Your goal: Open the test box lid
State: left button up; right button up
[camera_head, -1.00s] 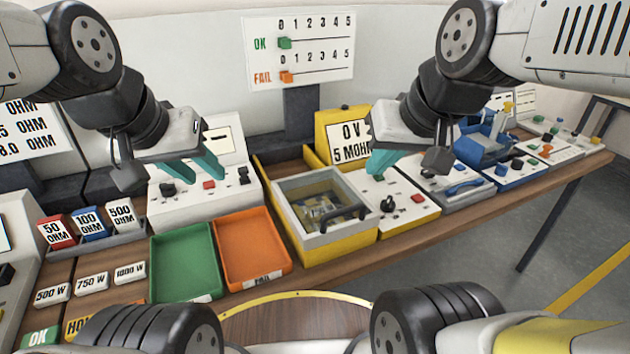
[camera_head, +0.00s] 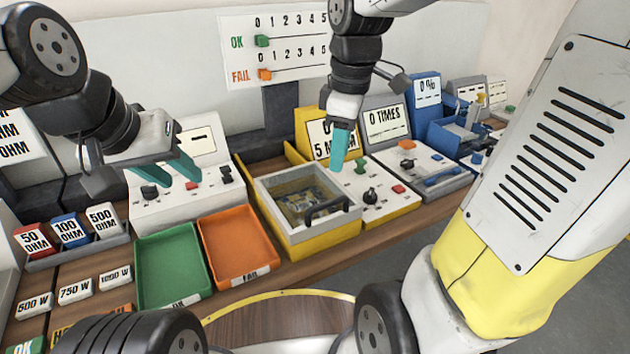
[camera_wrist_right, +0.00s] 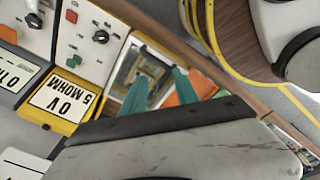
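The test box (camera_head: 325,241) is yellow with a grey-framed, see-through lid (camera_head: 263,190) that lies closed on top. A black handle (camera_head: 325,208) sits at the lid's front right, and a board-like part shows inside. My right gripper (camera_head: 338,160) hangs just behind and above the box's back right corner, apart from the handle. In the right wrist view its two teal fingers (camera_wrist_right: 161,74) are spread and empty, with the box (camera_wrist_right: 128,62) seen beyond and between them. My left gripper (camera_head: 172,178) is open and empty above the white panel left of the box.
Green (camera_head: 170,265) and orange (camera_head: 240,248) trays lie left of the box. A yellow-edged panel with knobs (camera_head: 388,205) adjoins it on the right, with upright display signs (camera_head: 386,122) behind. My right forearm covers the right side of the head view.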

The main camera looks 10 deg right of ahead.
jog(key=w+f+n+g, duration=0.1)
jog(key=f+n, duration=0.2)
jog(key=f, duration=0.1)
jog(key=w+a+f+n+g+h, duration=0.1)
jog(key=f+n, duration=0.2)
jog(key=f, duration=0.1)
jog(key=w+f+n+g, duration=0.1)
jog(key=f+n, duration=0.1)
jog(key=f, duration=0.2)
jog(key=shift+a+f+n, duration=0.2)
jog(key=shift+f+n, duration=0.15)
jog(key=shift+n, duration=0.05)
grip_shut()
dwell(1.0)
